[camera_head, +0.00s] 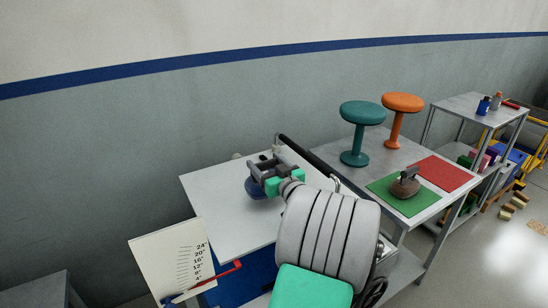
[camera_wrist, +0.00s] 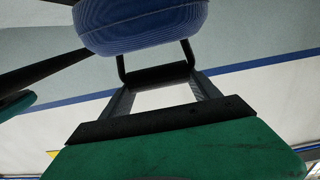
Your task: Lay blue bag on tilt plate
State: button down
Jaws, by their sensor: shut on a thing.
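A blue bag (camera_head: 257,189) hangs under my gripper (camera_head: 266,168) over the pale tilt plate (camera_head: 215,205) in the head view. My gripper is shut on the bag's dark handle, which shows between the fingers (camera_wrist: 158,76) in the wrist view. The bag's rounded, ribbed blue body (camera_wrist: 140,24) fills the top of that view. Whether the bag touches the plate I cannot tell. My arm hides the plate's right part.
A dark bar (camera_head: 305,155) runs along the plate's right side. A scale board (camera_head: 172,257) with a red pointer (camera_head: 215,278) stands at the front left. On the table to the right are a brown bag (camera_head: 405,188) on a green mat (camera_head: 380,187), a red mat (camera_head: 443,174), and teal (camera_head: 357,140) and orange (camera_head: 400,110) stools.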

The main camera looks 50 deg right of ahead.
aim_at(265, 173)
jog(key=shift+w+f, duration=0.15)
jog(key=shift+f, duration=1.45)
jog(key=shift+f, duration=0.15)
jog(key=c, duration=0.6)
grip_release()
jog(key=shift+f, duration=0.2)
jog(key=o, duration=0.4)
jog(key=shift+o, duration=0.2)
jog(key=shift+r, duration=0.1)
jog(key=shift+r, duration=0.2)
jog(key=b+v, duration=0.1)
jog(key=v, duration=1.1)
jog(key=shift+b, duration=0.4)
